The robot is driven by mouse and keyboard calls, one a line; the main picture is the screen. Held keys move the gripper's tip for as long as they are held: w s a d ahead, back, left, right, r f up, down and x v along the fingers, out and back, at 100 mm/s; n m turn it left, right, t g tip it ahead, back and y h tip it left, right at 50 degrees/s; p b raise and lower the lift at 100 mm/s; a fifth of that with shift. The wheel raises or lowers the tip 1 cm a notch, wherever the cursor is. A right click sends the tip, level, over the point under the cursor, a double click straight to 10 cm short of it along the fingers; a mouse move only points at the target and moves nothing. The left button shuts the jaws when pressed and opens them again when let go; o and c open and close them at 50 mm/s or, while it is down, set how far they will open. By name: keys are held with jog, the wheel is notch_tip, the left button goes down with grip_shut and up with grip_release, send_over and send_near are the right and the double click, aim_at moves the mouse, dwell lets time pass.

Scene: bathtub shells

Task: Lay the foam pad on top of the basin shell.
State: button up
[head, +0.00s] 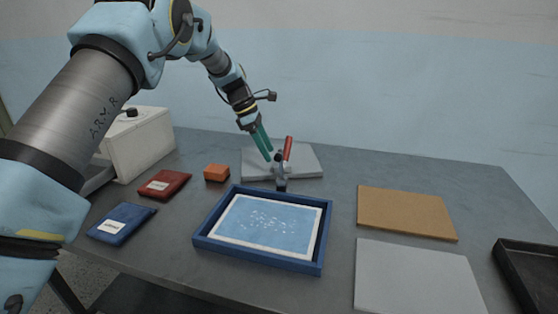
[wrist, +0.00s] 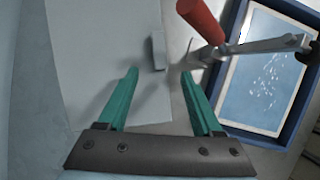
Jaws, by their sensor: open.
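A pale flat slab (head: 305,160), which looks like the foam pad, lies at the back of the table. In the wrist view the slab (wrist: 95,50) carries a small upright tab (wrist: 158,50). My gripper (head: 264,145) is above the slab with its green fingers apart and nothing between them. In the wrist view the fingertips (wrist: 160,74) lie either side of the tab's line, short of it. A blue frame (head: 265,263) holds a white-edged blue sheet (head: 265,225) with pale specks; this seems to be the basin shell. The frame also shows in the wrist view (wrist: 257,138).
A red-handled clamp (head: 287,150) stands between slab and blue frame, close to my fingers. An orange block (head: 216,172), red packet (head: 164,184) and blue packet (head: 122,222) are left. A tan board (head: 405,212), grey sheet (head: 415,277) and dark tray (head: 530,270) are right.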

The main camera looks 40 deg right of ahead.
aim_at(276, 165)
jog(key=shift+p+x, duration=1.1)
jog(key=shift+x, duration=1.7)
grip_shut()
